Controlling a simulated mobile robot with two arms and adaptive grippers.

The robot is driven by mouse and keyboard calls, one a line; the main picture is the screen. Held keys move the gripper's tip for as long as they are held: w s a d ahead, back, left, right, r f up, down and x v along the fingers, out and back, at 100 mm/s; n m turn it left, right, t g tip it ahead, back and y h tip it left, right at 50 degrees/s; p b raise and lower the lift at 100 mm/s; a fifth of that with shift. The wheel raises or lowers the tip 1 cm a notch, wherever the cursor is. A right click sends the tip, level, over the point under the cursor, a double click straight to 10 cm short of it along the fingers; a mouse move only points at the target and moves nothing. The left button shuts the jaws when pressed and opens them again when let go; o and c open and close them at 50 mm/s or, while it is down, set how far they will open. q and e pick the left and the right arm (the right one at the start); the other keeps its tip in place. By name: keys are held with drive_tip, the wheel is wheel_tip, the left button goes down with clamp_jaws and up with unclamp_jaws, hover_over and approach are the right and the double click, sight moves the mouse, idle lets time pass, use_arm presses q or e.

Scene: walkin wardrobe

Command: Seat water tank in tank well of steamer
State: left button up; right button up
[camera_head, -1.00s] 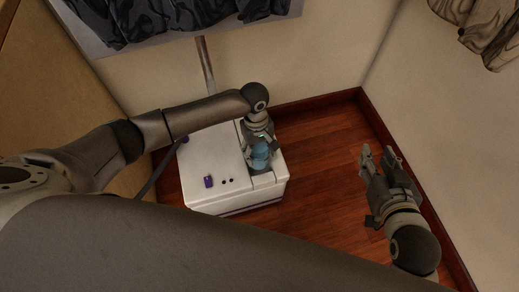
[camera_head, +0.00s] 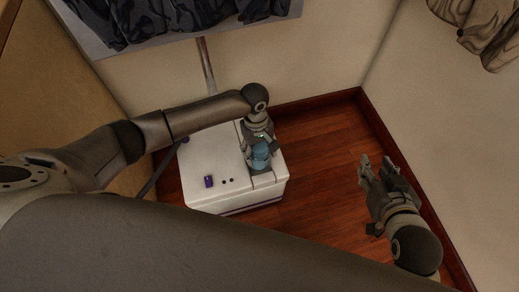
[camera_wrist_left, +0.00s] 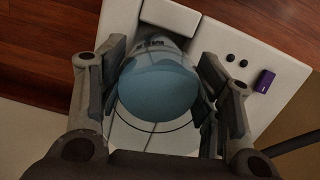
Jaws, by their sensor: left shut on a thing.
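The steamer (camera_head: 215,160) is a white box on the floor near the back wall, with a purple switch and two dark dots on top; its top also shows in the left wrist view (camera_wrist_left: 265,55). The water tank (camera_head: 260,152) is blue and rounded, over the right part of the steamer's top. My left gripper (camera_head: 260,150) is shut on the tank, with a finger on each side of it in the left wrist view (camera_wrist_left: 160,95). The gripper and tank hide most of the tank well, so I cannot tell how deep the tank sits. My right gripper (camera_head: 378,163) is empty, its fingers apart, right of the steamer.
A pole (camera_head: 205,65) rises behind the steamer against the wall. Dark clothes (camera_head: 170,18) hang at the top. Wooden floor (camera_head: 325,150) is free between the steamer and my right gripper. A wooden panel (camera_head: 60,75) stands at the left.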

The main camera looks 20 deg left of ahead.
drive_tip(key=shift+s+d+f, duration=0.1)
drive_tip(key=shift+s+f, duration=0.1)
drive_tip(key=shift+s+f+g, duration=0.2)
drive_tip(key=shift+g, duration=0.2)
idle(0.6)
drive_tip(key=shift+s+d+f+g+h+p, duration=0.15)
drive_tip(key=shift+s+d+f+g+p, duration=0.15)
drive_tip(key=shift+s+f+g, duration=0.3)
drive_tip(key=shift+s+d+f+g+h+p, duration=0.25)
drive_tip(key=shift+s+f, duration=0.25)
drive_tip(key=shift+s, duration=0.3)
drive_tip(key=shift+s, duration=0.1)
drive_tip(key=shift+s+d+f+g, duration=0.25)
drive_tip(key=shift+s+f+g, duration=0.15)
drive_tip(key=shift+s, duration=0.15)
drive_tip(key=shift+s+d+f+g, duration=0.25)
drive_tip(key=shift+s+g, duration=0.1)
drive_tip(key=shift+s, duration=0.15)
drive_tip(key=shift+a, duration=0.1)
idle(0.5)
